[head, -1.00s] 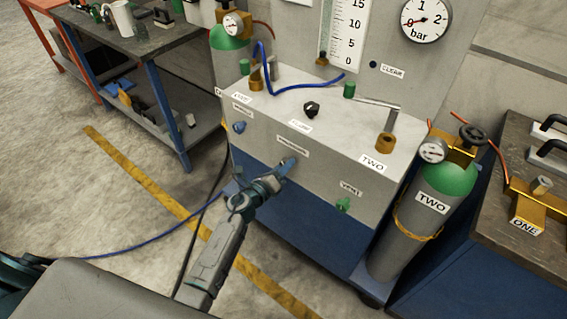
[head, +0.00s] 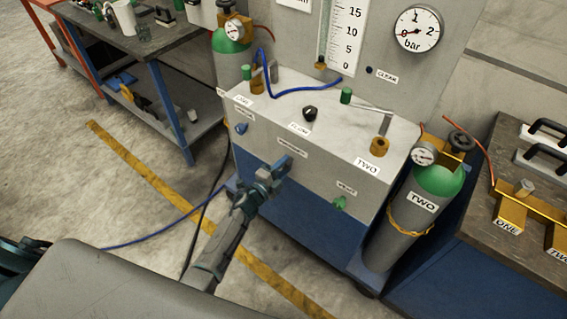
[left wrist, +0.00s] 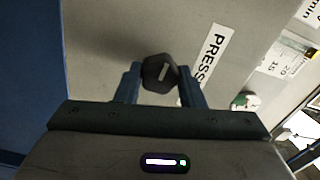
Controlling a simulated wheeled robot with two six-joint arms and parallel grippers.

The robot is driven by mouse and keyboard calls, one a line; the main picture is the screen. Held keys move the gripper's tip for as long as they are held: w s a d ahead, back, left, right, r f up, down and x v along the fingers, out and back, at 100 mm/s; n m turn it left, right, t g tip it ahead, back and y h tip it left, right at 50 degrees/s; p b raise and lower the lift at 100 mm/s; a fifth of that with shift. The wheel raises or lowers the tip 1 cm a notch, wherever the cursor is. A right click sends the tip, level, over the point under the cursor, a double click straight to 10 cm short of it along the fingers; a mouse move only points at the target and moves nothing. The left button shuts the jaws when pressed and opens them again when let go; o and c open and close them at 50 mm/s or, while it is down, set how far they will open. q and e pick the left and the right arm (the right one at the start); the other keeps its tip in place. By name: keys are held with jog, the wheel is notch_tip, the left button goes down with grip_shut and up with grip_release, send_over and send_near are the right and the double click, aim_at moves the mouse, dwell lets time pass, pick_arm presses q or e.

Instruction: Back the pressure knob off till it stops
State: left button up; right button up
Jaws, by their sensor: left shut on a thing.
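The pressure knob (left wrist: 158,73) is dark and many-sided with a pale pointer line, on the grey front panel beside a label beginning "PRESS" (left wrist: 212,55). My left gripper (left wrist: 159,80) is shut on it, one finger on each side. In the head view my left gripper (head: 282,165) is at the panel just below that label (head: 292,147) and hides the knob. The round bar gauge (head: 417,29) on the upright board has its red needle near 0. My right gripper is not in view.
On the cart (head: 330,115) are a black knob (head: 310,114) on top, a blue knob (head: 240,128) and a green VENT knob (head: 340,203) in front. A grey cylinder (head: 396,225) stands at its right. Benches stand left and right.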

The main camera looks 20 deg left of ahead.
pick_arm(q)
jog(key=n+p, duration=0.3)
jog(key=n, duration=0.2)
jog(key=shift+r+n, duration=0.1)
jog(key=shift+n, duration=0.2)
jog(key=shift+n+p, duration=1.05)
jog(key=shift+n, duration=1.05)
jog(key=o, duration=1)
jog(key=b+v, duration=0.1)
jog(key=v, duration=1)
